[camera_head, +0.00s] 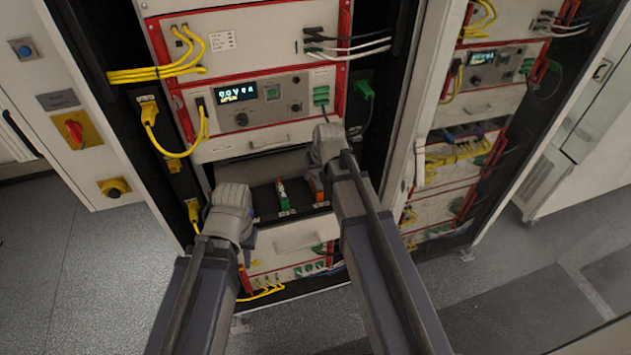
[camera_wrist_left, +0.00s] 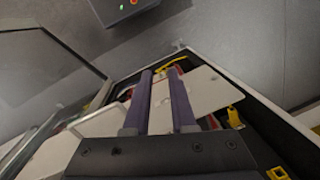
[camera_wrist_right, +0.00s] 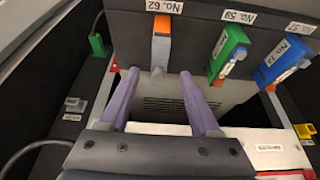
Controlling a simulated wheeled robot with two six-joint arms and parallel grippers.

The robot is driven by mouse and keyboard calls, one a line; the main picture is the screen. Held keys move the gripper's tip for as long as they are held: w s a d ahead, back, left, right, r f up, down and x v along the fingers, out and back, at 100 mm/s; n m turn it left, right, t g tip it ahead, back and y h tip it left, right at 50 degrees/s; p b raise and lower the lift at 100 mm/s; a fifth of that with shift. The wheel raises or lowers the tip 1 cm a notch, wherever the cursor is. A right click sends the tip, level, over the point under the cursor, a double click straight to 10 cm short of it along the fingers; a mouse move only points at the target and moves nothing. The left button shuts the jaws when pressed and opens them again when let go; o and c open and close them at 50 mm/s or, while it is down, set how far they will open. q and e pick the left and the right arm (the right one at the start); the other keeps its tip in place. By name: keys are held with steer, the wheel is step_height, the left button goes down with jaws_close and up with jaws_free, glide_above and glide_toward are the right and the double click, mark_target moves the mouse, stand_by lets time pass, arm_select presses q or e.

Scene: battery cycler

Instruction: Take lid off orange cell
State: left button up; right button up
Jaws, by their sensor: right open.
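The orange cell (camera_wrist_right: 161,42) stands in the open drawer under the label No. 62. A grey piece, probably its lid (camera_wrist_right: 159,75), shows at its near end in the right wrist view. The orange cell also shows in the head view (camera_head: 317,185), partly hidden by my right arm. My right gripper (camera_wrist_right: 160,78) is open, its purple fingers to either side of the grey piece, with no clear contact. In the head view my right gripper (camera_head: 326,140) is above the drawer. My left gripper (camera_head: 230,200) is at the drawer's left; its fingers (camera_wrist_left: 159,72) are apart and empty.
A green cell (camera_wrist_right: 228,50) under No. 59 and a blue cell (camera_wrist_right: 284,60) stand beside the orange one. The drawer (camera_head: 300,236) sits in a rack below a display panel (camera_head: 236,92). Yellow cables (camera_head: 180,150) hang at the left.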

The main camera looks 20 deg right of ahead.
mark_target(317, 176)
steer(key=b+x, duration=0.2)
steer(key=x, duration=0.1)
steer(key=shift+d, duration=0.1)
arm_select(q)
step_height(317, 176, down, 3)
steer(key=shift+r, duration=0.15)
arm_select(e)
steer(key=shift+r, duration=0.1)
steer(key=shift+c, duration=0.3)
jaws_close()
